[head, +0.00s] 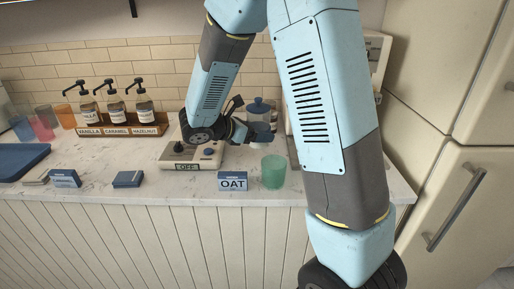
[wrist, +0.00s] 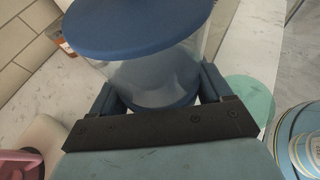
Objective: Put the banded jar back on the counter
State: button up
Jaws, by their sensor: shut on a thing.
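The banded jar (head: 260,112) is a clear glass jar with a blue knobbed lid. It stands upright near the back of the counter in the head view, partly behind my arm. In the wrist view the jar (wrist: 155,75) fills the top middle, with its blue lid nearest the top and a blue band at its bottom. My gripper (head: 245,130) is shut on the jar, with a finger on each side of its lower part in the wrist view (wrist: 160,92). I cannot tell whether its base touches the counter (head: 335,190).
A green tumbler (head: 274,172) and an OAT box (head: 233,181) stand near the front edge. A cream device marked OFF (head: 188,160) is left of the jar. Pump bottles (head: 115,107) on a rack and coloured tumblers (head: 42,127) stand at the left. Counter between the small blue boxes is clear.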

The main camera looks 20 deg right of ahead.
jog(key=w+f, duration=0.2)
jog(key=f, duration=0.1)
jog(key=w+f, duration=0.2)
jog(key=shift+w+d+f, duration=0.1)
jog(key=shift+d+f, duration=0.15)
jog(key=shift+f, duration=1.45)
jog(key=o, duration=1.4)
jog(key=shift+f, duration=0.1)
jog(key=shift+a, duration=0.1)
jog(key=v, duration=1.2)
